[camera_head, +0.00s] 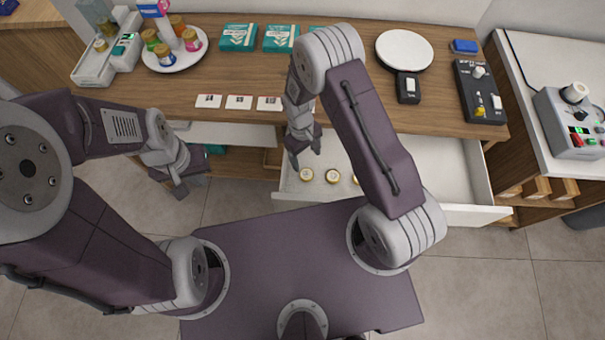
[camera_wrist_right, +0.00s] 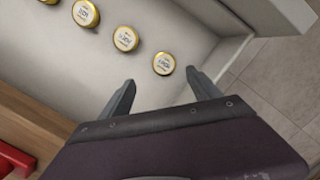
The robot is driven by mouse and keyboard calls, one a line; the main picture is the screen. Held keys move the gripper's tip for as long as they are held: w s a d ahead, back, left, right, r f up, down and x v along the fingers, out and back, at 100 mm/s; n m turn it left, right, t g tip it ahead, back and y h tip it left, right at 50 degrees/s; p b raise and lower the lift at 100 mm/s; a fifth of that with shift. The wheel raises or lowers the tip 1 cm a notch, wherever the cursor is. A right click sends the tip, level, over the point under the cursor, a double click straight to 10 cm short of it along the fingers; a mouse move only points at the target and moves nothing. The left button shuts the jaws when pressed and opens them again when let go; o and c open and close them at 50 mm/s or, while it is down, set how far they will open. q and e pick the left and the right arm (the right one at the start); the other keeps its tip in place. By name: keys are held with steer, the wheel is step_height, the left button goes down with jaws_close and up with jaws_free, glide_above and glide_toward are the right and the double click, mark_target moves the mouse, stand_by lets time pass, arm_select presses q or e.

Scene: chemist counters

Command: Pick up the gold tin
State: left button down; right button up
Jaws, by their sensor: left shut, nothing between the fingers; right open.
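Small round tins with gold rims and pale printed lids stand in a row in the open white drawer. In the head view one gold tin (camera_head: 306,174) is at the left end, a second (camera_head: 332,176) is beside it, and a third is partly behind my right arm. My right gripper (camera_head: 305,157) is open and empty above the drawer's left part. In the right wrist view the nearest tin (camera_wrist_right: 164,63) lies just beyond the gap between its fingertips (camera_wrist_right: 160,78), apart from them. My left gripper (camera_head: 182,192) is shut and empty, left of the drawer.
The drawer's front wall (camera_head: 465,214) and side walls surround the tins. The counter above holds teal boxes (camera_head: 238,37), small white cards (camera_head: 239,102), a round white plate (camera_head: 404,50), a black panel (camera_head: 480,92) and a tray of coloured jars. The drawer's right part is bare.

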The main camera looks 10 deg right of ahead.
mark_target(307, 174)
steer(key=f, duration=0.3)
steer(key=shift+s+d+f, duration=0.1)
steer(key=shift+s+f, duration=0.1)
steer(key=shift+f, duration=0.2)
steer(key=f, duration=0.3)
steer(key=s+f+p, duration=0.1)
steer(key=shift+a+f, duration=0.2)
steer(key=shift+a, duration=0.05)
steer(key=shift+f, duration=0.4)
steer(key=c, duration=1.4)
